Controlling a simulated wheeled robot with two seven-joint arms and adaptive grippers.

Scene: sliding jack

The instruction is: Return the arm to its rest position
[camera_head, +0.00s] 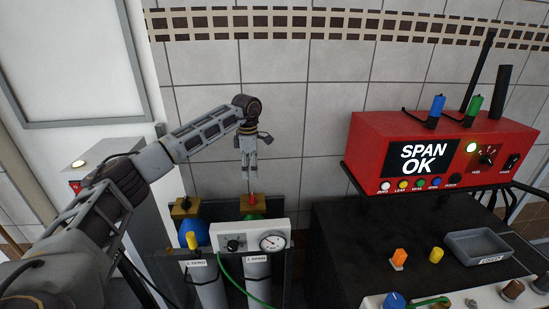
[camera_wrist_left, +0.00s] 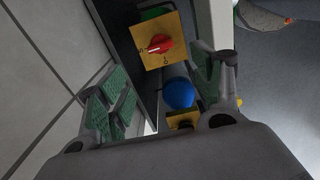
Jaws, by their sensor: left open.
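My left arm comes in from the left in the head view, bent at the elbow. My left gripper (camera_head: 249,170) points down above a yellow block with a red knob (camera_head: 253,200) on top of the green-topped cylinder. In the left wrist view its green-padded fingers (camera_wrist_left: 165,90) are spread wide and nothing is between them. The red knob (camera_wrist_left: 160,44) on its yellow block (camera_wrist_left: 183,53) lies beyond the fingertips, apart from them. My right gripper is not in view.
At right, a red device (camera_head: 372,152) reads "SPAN OK" above a dark bench (camera_head: 350,235) with a grey tray (camera_head: 462,243). The tiled wall is behind.

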